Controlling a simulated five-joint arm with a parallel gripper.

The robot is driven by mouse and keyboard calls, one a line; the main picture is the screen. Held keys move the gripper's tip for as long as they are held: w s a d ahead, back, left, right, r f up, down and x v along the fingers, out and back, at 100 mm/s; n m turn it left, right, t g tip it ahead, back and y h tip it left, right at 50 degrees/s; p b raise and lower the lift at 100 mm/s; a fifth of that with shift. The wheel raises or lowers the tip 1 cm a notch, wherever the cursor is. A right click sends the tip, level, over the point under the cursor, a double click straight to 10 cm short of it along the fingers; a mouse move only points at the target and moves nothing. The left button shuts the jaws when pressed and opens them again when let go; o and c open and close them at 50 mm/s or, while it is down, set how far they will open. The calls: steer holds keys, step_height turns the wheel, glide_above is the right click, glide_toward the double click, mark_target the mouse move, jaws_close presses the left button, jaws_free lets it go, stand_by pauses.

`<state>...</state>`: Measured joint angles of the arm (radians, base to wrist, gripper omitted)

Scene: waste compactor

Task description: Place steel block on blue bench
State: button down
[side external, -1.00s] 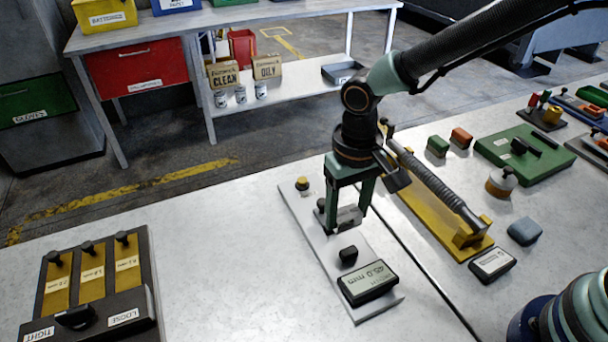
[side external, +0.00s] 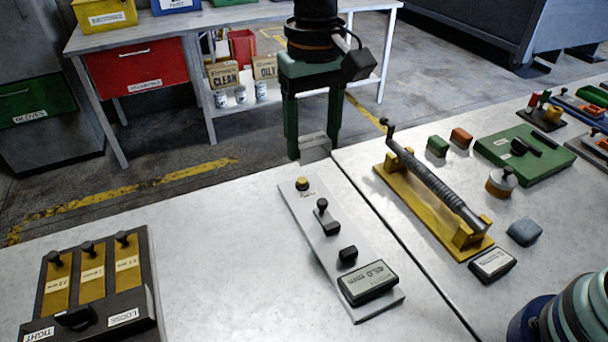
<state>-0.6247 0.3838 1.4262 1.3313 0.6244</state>
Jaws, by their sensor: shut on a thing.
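The steel block (side external: 315,142) is a small grey block between the fingertips of my gripper (side external: 314,150). My gripper is shut on it, with its two green fingers pointing down. It shows near the far edge of the pale worktop, beyond the measuring device (side external: 318,233); its exact height is hard to tell. A bench with a pale grey-blue top (side external: 225,18) stands at the back, beyond the floor. No plainly blue bench shows.
The back bench carries a yellow bin (side external: 105,14) and a blue bin (side external: 176,5), with a red drawer (side external: 138,68) below. A yellow fixture with a roller (side external: 432,185) is right of the device. A dark gauge stand (side external: 92,285) is at front left.

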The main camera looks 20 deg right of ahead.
glide_above(258, 244)
steer(key=f, duration=0.2)
step_height(258, 244, down, 20)
stand_by(0.7)
steer(key=shift+f, duration=0.2)
steer(key=shift+c, duration=0.6)
jaws_free()
